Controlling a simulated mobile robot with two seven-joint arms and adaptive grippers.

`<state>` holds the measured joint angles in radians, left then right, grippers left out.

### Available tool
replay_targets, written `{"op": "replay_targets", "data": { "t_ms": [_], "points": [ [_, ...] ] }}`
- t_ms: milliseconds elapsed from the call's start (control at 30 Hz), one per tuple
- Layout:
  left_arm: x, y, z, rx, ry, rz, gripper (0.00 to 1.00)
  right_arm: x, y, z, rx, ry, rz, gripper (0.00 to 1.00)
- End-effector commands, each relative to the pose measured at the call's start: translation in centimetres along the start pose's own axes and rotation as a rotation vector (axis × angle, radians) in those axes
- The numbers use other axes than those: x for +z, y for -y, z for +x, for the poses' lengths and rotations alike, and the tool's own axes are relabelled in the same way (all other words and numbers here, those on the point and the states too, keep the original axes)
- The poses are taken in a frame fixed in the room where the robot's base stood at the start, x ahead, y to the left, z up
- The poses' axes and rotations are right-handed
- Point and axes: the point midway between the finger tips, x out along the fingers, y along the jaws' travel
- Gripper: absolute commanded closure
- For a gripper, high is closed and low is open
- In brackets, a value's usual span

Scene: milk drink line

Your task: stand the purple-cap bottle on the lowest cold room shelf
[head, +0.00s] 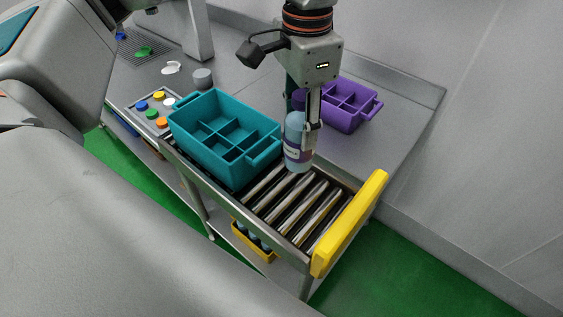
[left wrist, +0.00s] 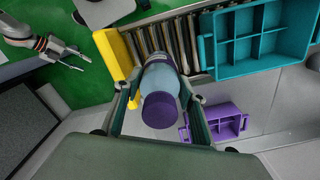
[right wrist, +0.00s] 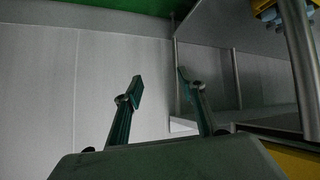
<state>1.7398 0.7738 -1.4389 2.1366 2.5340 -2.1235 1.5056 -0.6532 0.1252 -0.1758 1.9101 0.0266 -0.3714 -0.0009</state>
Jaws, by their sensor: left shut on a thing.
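The purple-cap bottle (head: 294,151) has a pale blue body with a label and a purple cap. My left gripper (head: 305,127) is shut on its body and holds it upright over the roller conveyor; whether its base touches the rollers I cannot tell. In the left wrist view the purple cap (left wrist: 160,109) points toward the camera, with a finger on each side of the bottle. My right gripper (right wrist: 160,83) is open and empty, facing a pale grey wall. I cannot make out the cold room shelf in any view.
A teal divided crate (head: 224,138) sits on the conveyor beside the bottle. A purple divided crate (head: 350,104) stands behind it on the grey counter. A yellow stop (head: 350,224) closes the conveyor's end. A yellow crate with bottles (head: 253,242) is below. Green floor (head: 400,258) lies clear at right.

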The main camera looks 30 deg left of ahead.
Motion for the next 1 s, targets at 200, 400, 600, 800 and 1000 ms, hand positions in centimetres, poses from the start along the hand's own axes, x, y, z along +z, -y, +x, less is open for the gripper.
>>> {"op": "replay_targets", "data": {
  "t_ms": [200,400,600,800,1000],
  "points": [
    [0.1,-0.1,4.4,0.004,0.005,0.0,0.92,0.5,0.1,-0.2,-0.001,0.008,-0.001,0.6],
    [0.1,-0.1,8.2,0.005,0.003,0.0,0.92,0.6,0.0,0.1,0.002,0.006,0.002,0.6],
    [0.1,-0.1,12.1,0.005,0.002,-0.001,0.92,0.1,0.6,0.6,-0.006,-0.015,0.006,0.6],
    [0.0,-0.1,14.2,0.002,-0.001,-0.001,0.92,-1.6,0.9,0.8,-0.013,-0.052,0.006,0.6],
    [0.1,-0.1,15.6,0.002,0.001,-0.001,0.92,-1.6,1.2,0.9,-0.019,-0.057,0.001,0.6]
  ]
}}
